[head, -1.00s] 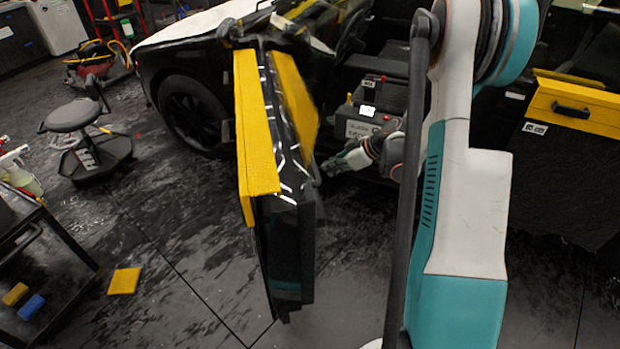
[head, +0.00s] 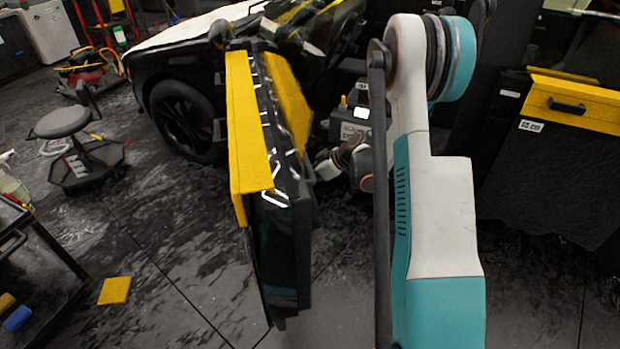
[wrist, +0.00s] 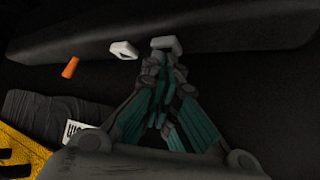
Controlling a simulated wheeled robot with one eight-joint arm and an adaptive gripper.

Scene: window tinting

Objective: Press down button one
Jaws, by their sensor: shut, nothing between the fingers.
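I cannot tell which part is button one. My gripper (wrist: 160,62) is shut and empty in the wrist view. A second, tilted white piece (wrist: 123,49) and an orange knob-like piece (wrist: 71,67) lie to the left.
The open car door with yellow trim (head: 248,130) stands left of my arm. Another door with a yellow top (head: 572,108) is at right. A stool (head: 62,122) and a yellow pad (head: 115,290) are on the floor at left. A dark surface fills most of the wrist view.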

